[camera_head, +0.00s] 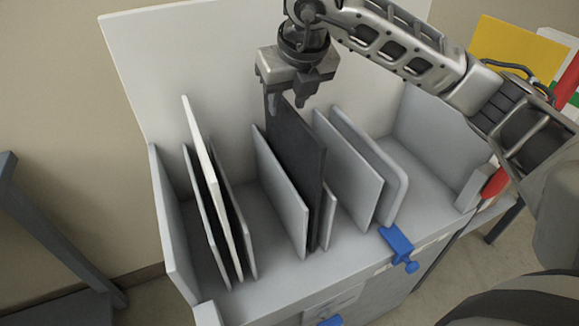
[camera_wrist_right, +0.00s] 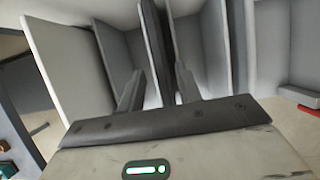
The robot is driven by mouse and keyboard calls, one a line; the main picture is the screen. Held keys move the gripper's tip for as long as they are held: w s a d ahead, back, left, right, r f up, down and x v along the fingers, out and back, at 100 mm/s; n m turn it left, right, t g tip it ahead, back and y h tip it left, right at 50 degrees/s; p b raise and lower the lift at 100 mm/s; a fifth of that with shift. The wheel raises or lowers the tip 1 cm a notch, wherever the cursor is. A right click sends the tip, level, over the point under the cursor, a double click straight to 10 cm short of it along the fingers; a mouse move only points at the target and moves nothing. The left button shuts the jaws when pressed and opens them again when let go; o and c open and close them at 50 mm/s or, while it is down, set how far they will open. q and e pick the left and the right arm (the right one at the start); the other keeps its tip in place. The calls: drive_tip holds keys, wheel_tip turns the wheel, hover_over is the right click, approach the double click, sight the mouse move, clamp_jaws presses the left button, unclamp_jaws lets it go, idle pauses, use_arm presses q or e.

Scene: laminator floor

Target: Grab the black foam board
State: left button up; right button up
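The black foam board (camera_head: 298,165) stands upright in a slot of a grey rack (camera_head: 275,284), among several lighter boards. My right gripper (camera_head: 286,100) is over its top edge at the far end, pointing down. In the right wrist view, the two fingers (camera_wrist_right: 158,92) are spread, with a dark board (camera_wrist_right: 154,45) showing between them. The fingers look apart from each other, so the gripper is open. I cannot tell whether either finger touches the board. My left gripper is not in view.
A white board (camera_head: 206,170) and grey boards stand to the left. A grey panel (camera_head: 280,190) is close on the black board's left, and other panels (camera_head: 348,165) stand to its right. A blue clamp (camera_head: 398,245) sits on the rack's front edge. A pale backboard (camera_head: 180,60) rises behind.

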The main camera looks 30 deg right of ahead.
sight(286, 116)
drive_tip(key=x, duration=0.4)
drive_tip(key=shift+s+f, duration=0.1)
drive_tip(key=shift+f, duration=0.15)
drive_tip(key=shift+f, duration=0.2)
idle(0.5)
drive_tip(key=shift+c, duration=0.3)
clamp_jaws()
